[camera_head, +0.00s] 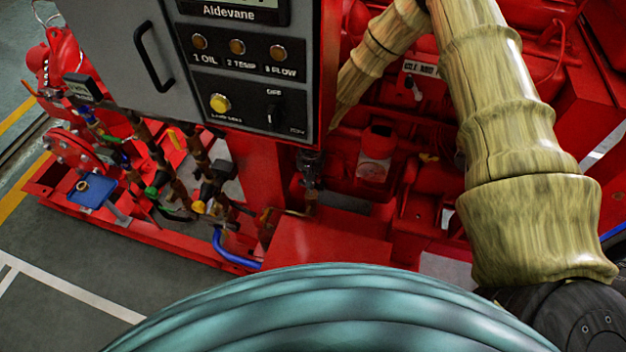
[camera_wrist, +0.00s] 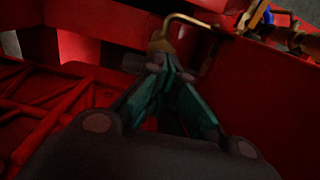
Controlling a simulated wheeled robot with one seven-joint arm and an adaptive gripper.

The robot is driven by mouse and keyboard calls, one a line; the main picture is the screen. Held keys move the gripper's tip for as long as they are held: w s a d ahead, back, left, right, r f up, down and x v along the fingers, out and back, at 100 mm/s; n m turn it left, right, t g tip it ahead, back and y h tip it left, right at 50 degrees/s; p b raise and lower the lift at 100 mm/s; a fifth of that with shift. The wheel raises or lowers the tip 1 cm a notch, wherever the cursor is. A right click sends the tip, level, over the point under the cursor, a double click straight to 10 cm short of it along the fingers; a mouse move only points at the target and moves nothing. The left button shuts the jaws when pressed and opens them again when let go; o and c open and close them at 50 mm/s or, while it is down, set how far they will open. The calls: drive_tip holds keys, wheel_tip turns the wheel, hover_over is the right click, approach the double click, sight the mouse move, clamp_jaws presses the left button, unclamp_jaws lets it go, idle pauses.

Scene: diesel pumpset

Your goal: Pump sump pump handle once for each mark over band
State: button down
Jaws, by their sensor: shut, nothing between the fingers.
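My gripper (camera_wrist: 166,66) shows in the wrist view, its two teal fingers shut together at the tips with nothing between them. A brass-coloured fitting (camera_wrist: 159,45) and a bent brass bar (camera_wrist: 205,55) sit just beyond the fingertips; I cannot tell whether they touch. They may be the sump pump handle, but this is not clear. In the head view a thin brass bar (camera_head: 288,211) runs low beneath the panel. No marks or band can be read.
The grey Aldevane control panel (camera_head: 185,102) hangs beside my forearm, with several lamps and a switch. A blue hose (camera_head: 232,252) and valved pipes (camera_head: 160,165) stand to its left. Red frame walls (camera_wrist: 265,95) lie close around my gripper. Open floor (camera_head: 60,300) shows at lower left.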

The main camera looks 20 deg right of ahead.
drive_tip(key=shift+s+f+b, duration=0.2)
drive_tip(key=shift+f+b, duration=0.1)
drive_tip(key=shift+f, duration=0.4)
drive_tip(key=shift+s+f+b, duration=0.15)
drive_tip(key=shift+f+b, duration=0.1)
drive_tip(key=shift+f, duration=0.4)
drive_tip(key=shift+w+d+r+p, duration=0.15)
drive_tip(key=shift+r+p, duration=0.6)
drive_tip(key=shift+r, duration=0.05)
drive_tip(key=shift+w+d+r+p, duration=0.1)
drive_tip(key=shift+r+p, duration=0.65)
drive_tip(key=shift+r, duration=0.05)
drive_tip(key=shift+w+a+r+p, duration=0.1)
drive_tip(key=shift+a+r+p, duration=0.1)
drive_tip(key=shift+r+p, duration=1.55)
drive_tip(key=shift+f, duration=0.2)
drive_tip(key=shift+f+b, duration=0.35)
drive_tip(key=shift+b, duration=0.05)
